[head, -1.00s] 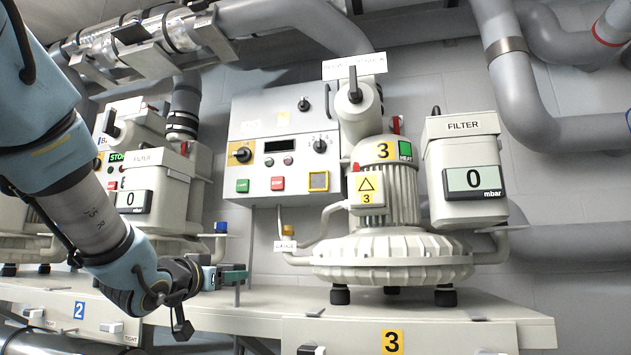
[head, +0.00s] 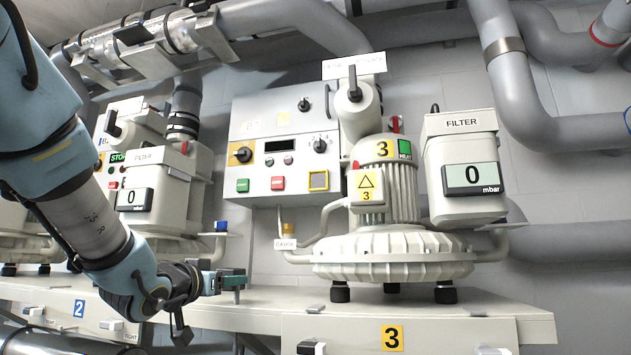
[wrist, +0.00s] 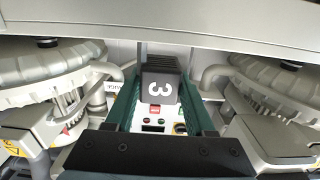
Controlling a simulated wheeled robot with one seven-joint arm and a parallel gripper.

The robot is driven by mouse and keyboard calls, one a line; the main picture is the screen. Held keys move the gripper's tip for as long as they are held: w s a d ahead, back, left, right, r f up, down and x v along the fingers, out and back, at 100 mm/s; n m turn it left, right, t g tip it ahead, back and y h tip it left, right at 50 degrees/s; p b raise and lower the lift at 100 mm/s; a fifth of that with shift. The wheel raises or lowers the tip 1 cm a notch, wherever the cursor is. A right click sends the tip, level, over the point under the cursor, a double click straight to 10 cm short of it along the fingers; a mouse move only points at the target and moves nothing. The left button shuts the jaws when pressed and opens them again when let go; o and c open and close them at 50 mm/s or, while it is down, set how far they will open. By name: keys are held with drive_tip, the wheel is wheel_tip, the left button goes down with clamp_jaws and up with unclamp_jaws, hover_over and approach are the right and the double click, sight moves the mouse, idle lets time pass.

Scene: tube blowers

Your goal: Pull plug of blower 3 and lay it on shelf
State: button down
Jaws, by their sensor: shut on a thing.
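My gripper (head: 238,281) is low in the head view, just above the light bench shelf (head: 265,312), left of blower 3 (head: 390,255). In the wrist view its two green fingers (wrist: 160,100) are shut on a dark grey plug (wrist: 160,82) marked with a white 3, seen rotated. The plug is between the finger ends, near the grey edge across the top of the view. In the head view the plug is too small and covered to make out. I cannot tell whether it touches the shelf.
A grey control box (head: 285,145) stands behind, left of blower 3. A filter unit (head: 465,170) is at its right. A blue-topped fitting (head: 221,227) and a yellow-topped gauge fitting (head: 288,230) stand above the shelf.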

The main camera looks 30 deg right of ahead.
drive_tip(key=shift+f+b, duration=1.1)
drive_tip(key=shift+f, duration=0.1)
idle(0.5)
drive_tip(key=shift+c, duration=0.9)
unclamp_jaws()
